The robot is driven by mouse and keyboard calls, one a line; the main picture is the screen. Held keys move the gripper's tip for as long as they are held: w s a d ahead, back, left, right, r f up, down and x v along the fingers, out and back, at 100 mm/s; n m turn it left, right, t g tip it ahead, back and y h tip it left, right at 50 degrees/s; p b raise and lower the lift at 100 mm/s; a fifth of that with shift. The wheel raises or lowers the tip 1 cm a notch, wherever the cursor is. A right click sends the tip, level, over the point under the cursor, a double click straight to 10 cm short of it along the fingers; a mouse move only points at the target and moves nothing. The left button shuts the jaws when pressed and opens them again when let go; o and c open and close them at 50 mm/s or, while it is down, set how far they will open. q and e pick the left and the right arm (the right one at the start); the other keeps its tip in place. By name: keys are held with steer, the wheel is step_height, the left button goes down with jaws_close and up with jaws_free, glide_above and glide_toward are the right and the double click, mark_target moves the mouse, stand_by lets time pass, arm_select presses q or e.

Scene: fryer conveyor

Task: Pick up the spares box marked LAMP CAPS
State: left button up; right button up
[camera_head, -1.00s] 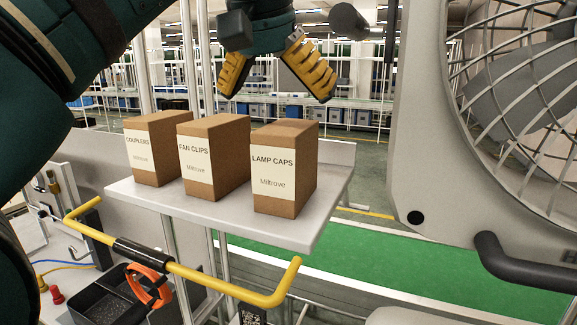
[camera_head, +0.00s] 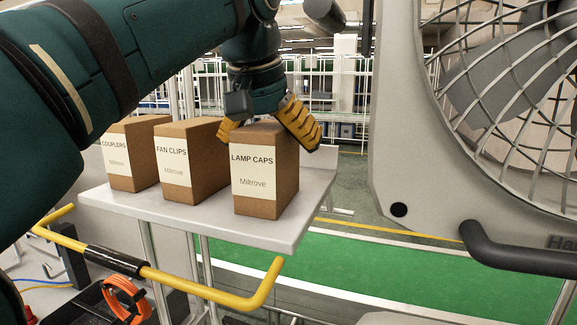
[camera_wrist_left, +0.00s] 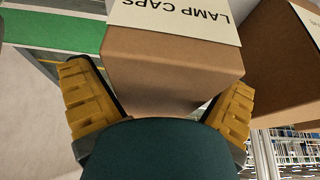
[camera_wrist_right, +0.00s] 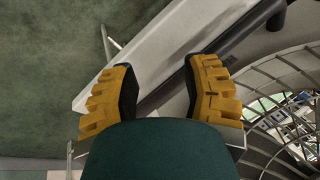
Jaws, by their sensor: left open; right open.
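The LAMP CAPS box (camera_head: 265,178) is a brown carton with a white label, upright at the right end of a grey shelf (camera_head: 290,226). My left gripper (camera_head: 266,122) is open, with its yellow fingers at the top of this box. In the left wrist view the box (camera_wrist_left: 170,70) lies between the open fingers (camera_wrist_left: 160,108), with a visible gap at least on the left-hand side. In the head view one finger is partly hidden behind the box. My right gripper (camera_wrist_right: 160,95) is open and empty in the right wrist view.
The FAN CLIPS box (camera_head: 190,160) stands close to the left of LAMP CAPS, with the COUPLERS box (camera_head: 130,152) beyond it. A large caged fan (camera_head: 510,100) stands at the right. A yellow bar (camera_head: 200,285) runs in front of the shelf.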

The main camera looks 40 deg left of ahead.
arm_select(q)
steer(key=shift+f, duration=0.1)
steer(key=c, duration=1.3)
step_height(320, 180, up, 8)
steer(key=p, duration=0.3)
steer(key=shift+w+d+r, duration=0.1)
steer(key=shift+r, duration=0.15)
steer(key=shift+w+r, duration=0.1)
steer(key=shift+r, duration=0.15)
steer(key=shift+s+r, duration=0.2)
steer(key=shift+r, duration=0.4)
